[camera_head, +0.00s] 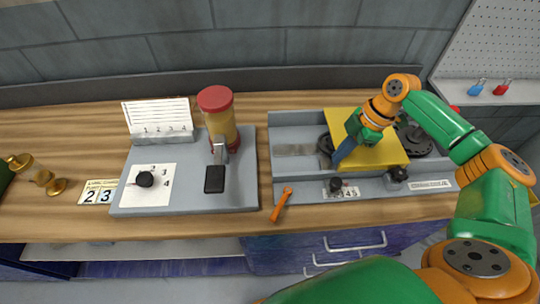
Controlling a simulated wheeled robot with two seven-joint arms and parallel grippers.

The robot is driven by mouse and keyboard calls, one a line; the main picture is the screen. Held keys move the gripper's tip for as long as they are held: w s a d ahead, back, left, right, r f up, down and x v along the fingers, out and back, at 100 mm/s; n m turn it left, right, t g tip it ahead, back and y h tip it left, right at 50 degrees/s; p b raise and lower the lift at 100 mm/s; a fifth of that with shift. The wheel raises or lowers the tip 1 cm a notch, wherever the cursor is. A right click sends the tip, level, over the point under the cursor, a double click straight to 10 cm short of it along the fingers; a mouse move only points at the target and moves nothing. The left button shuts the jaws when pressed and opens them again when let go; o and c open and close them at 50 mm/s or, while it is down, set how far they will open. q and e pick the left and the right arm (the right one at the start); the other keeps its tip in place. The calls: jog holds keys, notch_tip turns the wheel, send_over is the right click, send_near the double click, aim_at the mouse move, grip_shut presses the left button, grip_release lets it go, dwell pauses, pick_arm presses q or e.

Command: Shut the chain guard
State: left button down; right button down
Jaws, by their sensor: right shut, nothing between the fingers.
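The chain guard appears to be the yellow panel (385,153) over the middle of a grey machine tray (290,118) on the right part of the bench. A black wheel (418,140) shows at its right, and another dark round part (326,143) shows at its left edge. I cannot tell whether the panel lies flat or is tilted. My right gripper (342,158) is shut and empty, with its blue fingers over the panel's left part. Whether it touches the panel is unclear, and it hides part of it. My left gripper is not in view.
An orange lever (281,205) and black knobs (397,175) sit along the tray's front. To the left stands a grey dispenser base (190,198) with a red-capped jar (215,100). Brass parts (42,178) are at far left. A grey wall stands behind.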

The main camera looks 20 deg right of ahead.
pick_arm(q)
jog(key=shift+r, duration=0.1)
